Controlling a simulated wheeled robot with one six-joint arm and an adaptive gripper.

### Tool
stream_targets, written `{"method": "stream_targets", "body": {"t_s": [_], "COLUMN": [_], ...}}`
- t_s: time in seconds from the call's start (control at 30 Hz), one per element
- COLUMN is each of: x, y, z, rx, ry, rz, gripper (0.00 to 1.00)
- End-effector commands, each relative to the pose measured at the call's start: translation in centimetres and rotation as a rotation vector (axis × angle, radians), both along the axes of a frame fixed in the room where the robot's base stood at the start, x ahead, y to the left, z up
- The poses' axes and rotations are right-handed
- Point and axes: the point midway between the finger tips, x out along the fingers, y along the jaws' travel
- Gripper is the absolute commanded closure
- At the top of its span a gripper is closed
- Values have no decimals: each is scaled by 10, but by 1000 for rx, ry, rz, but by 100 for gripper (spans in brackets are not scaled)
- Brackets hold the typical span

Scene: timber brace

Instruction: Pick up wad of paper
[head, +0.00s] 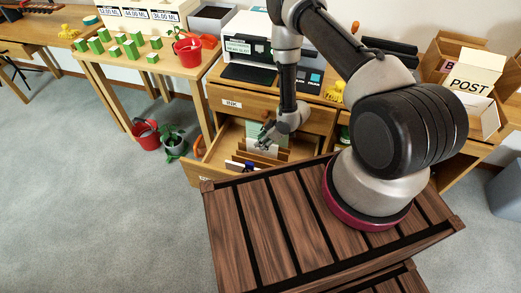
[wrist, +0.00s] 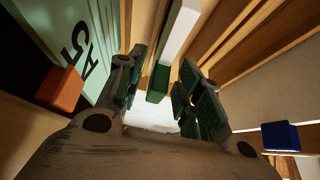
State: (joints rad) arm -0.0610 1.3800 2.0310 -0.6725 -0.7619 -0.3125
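My gripper (head: 267,138) reaches down into an open drawer (head: 207,172) of the wooden desk. In the wrist view its two dark, ridged fingers (wrist: 160,88) stand apart with a gap between them. A pale white patch (wrist: 155,115) shows low between the fingers. I cannot tell whether it is a wad of paper or another surface. No clearly crumpled paper shows in either view. A white bar with a green end (wrist: 160,83) lies just beyond the gap, and I see no contact with it.
Wooden dividers (wrist: 235,45), an orange block (wrist: 60,88), a blue block (wrist: 281,136) and a pale green lettered panel (wrist: 85,35) crowd around the fingers. A printer (head: 250,45) stands above the drawer.

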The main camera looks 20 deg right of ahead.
Motion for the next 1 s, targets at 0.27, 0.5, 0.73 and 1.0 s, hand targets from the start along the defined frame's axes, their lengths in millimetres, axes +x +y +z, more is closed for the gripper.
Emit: {"method": "stream_targets", "body": {"t_s": [0.27,0.5,0.73,1.0], "x": [14,16,16,16], "y": [20,21,21,21], "z": [-32,-35,-35,-35], "rx": [0,-1,-1,0], "ry": [1,1,1,0], "rz": [3,1,1,1], "gripper": [64,64,99,100]}}
